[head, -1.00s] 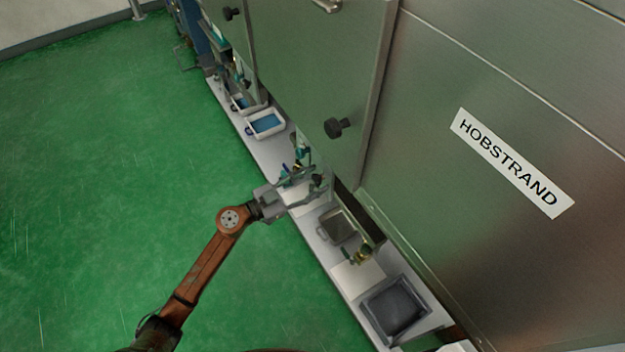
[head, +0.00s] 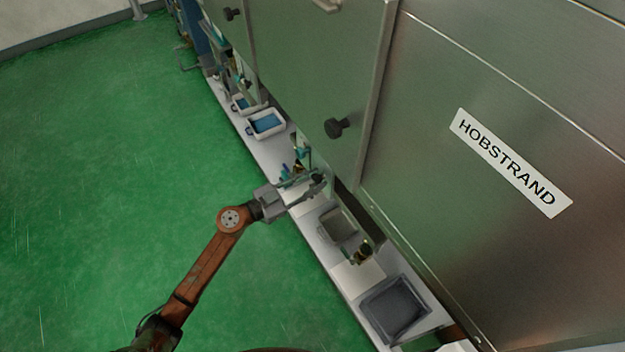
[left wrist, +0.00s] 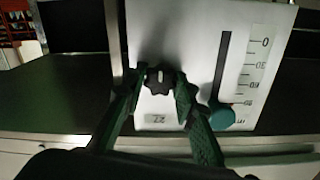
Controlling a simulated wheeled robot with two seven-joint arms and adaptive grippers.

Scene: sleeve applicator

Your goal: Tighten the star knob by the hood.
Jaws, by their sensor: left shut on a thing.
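The star knob (left wrist: 158,80) is black with a pale mark on its face, on a white panel (left wrist: 188,40) in the left wrist view. My left gripper (left wrist: 159,84) is shut on it, one dark green finger on each side. In the head view my left gripper (head: 313,186) reaches in over the bench, against the front of the steel machine. A dark knob (head: 318,181) shows at its fingertips there, partly covered. My right gripper is not in view.
A teal knob (left wrist: 222,117) sits by a slot and printed scale, close right of the gripper. Trays (head: 266,123) and a grey bin (head: 395,308) stand on the bench. Another dark knob (head: 337,127) sticks out from the steel panel. The green floor (head: 110,170) is clear.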

